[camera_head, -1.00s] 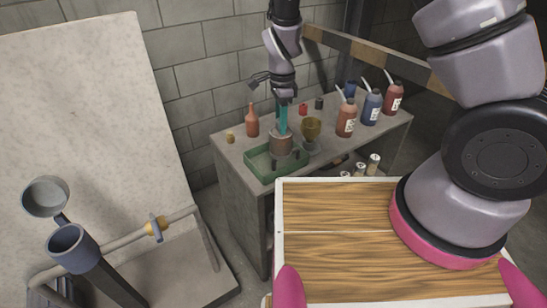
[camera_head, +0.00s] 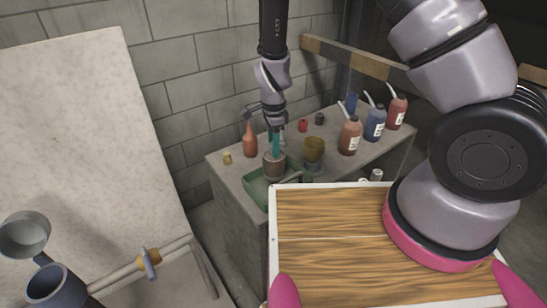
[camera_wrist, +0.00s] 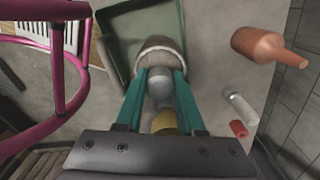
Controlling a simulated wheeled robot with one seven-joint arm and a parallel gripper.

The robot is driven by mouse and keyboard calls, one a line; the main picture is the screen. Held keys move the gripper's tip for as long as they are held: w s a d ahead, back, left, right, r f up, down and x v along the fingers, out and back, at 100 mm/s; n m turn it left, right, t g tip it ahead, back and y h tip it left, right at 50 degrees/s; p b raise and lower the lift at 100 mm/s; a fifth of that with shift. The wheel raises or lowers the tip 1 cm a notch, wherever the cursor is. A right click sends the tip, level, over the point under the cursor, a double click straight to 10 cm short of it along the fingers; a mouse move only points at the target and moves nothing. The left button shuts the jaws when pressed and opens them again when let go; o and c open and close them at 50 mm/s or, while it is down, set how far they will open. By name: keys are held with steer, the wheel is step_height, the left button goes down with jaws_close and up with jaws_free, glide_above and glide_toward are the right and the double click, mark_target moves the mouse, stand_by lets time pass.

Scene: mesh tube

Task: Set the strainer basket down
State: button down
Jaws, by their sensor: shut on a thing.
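The strainer basket (camera_head: 273,165) is a small grey-brown cylinder at the back edge of the green tray (camera_head: 251,190), upright as far as I can tell. My gripper (camera_head: 276,145) comes down from above, its teal fingers shut on the basket.
A brass-coloured goblet (camera_head: 314,150) stands close right of the basket. An orange bottle (camera_head: 249,141) stands behind left. Pump bottles (camera_head: 350,135) line the bench's right side. A wooden board (camera_head: 330,235) with a white rim lies in front. Grey cups (camera_head: 55,285) are at lower left.

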steer(key=shift+f, duration=1.85)
steer(key=c, duration=0.5)
jaws_free()
steer(key=shift+f, duration=0.15)
